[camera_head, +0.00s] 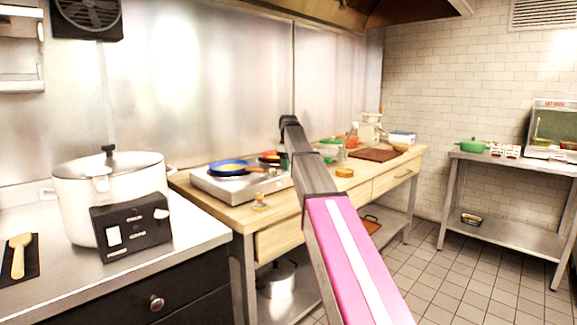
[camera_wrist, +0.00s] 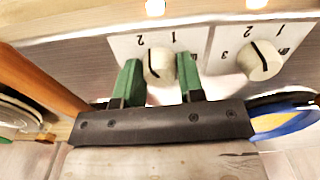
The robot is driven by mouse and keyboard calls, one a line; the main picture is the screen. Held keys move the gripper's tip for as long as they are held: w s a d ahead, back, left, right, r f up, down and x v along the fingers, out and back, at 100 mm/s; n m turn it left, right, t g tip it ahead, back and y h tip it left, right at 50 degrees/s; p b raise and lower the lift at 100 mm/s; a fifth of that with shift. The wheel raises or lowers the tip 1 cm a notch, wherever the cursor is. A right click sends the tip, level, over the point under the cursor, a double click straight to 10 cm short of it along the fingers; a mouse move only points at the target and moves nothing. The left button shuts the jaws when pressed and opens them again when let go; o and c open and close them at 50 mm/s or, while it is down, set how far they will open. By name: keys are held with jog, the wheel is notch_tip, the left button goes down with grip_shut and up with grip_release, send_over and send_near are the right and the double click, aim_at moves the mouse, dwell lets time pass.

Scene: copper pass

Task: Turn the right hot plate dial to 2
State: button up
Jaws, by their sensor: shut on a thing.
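The hot plate (camera_head: 210,184) is a low metal unit on the wooden counter in the head view, left of my arm. In the wrist view its front panel appears upside down with two cream dials. My gripper (camera_wrist: 160,78) has its green fingers on either side of the dial on the picture's left (camera_wrist: 158,64), shut on it. The dial's dark line runs almost upright in the picture, near the printed 2. The other dial (camera_wrist: 259,61) is free, its line slanted.
A blue pan (camera_head: 229,168) and a red pan (camera_head: 268,157) sit on the hot plate. A large white pot (camera_head: 75,190) and a black control box (camera_head: 132,228) are at left. The tiled floor (camera_head: 455,270) is clear.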

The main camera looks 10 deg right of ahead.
jog(key=shift+n, duration=0.4)
jog(key=o, duration=0.9)
notch_tip(320, 180, up, 11)
jog(key=shift+f, duration=0.1)
